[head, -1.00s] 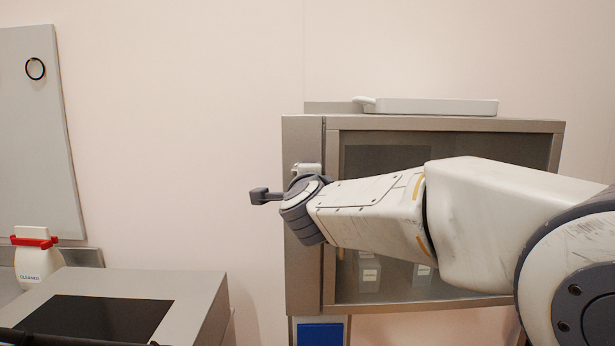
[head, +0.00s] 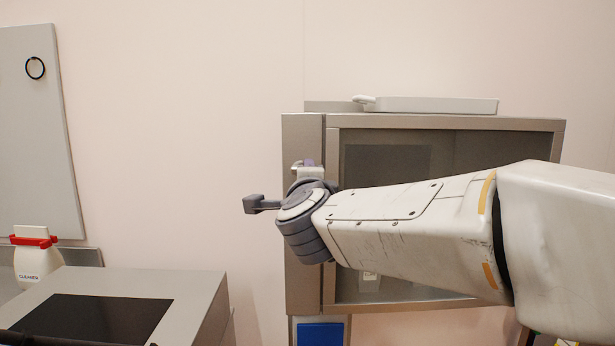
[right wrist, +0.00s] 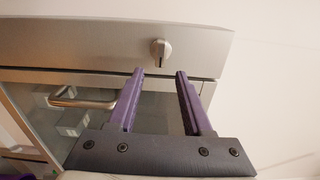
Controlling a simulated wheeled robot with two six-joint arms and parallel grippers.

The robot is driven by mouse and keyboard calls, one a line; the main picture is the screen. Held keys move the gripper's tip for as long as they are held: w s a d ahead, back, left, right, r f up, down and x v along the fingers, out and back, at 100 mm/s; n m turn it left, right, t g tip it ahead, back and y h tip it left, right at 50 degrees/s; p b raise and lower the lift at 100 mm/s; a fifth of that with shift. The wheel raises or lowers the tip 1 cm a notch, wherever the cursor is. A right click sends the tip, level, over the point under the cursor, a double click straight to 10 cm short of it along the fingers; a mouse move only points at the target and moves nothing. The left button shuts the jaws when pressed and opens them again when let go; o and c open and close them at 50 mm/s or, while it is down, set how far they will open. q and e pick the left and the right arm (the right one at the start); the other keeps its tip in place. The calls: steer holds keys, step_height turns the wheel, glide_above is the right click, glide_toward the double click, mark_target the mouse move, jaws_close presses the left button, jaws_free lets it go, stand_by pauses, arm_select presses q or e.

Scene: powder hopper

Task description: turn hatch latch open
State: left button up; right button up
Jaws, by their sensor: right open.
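The hatch latch (right wrist: 161,52) is a small silvery knob with a flat grip on the metal strip of the cabinet. In the right wrist view it lies just beyond the gap between my fingertips, apart from both. My right gripper (right wrist: 160,73) has its two purple fingers spread, with nothing between them. A bar handle (right wrist: 82,98) sits on the glazed door, left of the fingers in the wrist view. My left gripper is not in view.
A pale tray (head: 430,105) lies on top of the cabinet. A white bottle with a red clip (head: 38,262) stands at the left behind a grey box (head: 195,310) with a dark top panel. A ring (head: 35,68) hangs on a grey board. The wall area between is free.

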steer(key=s, duration=0.5)
steer(key=shift+s, duration=0.1)
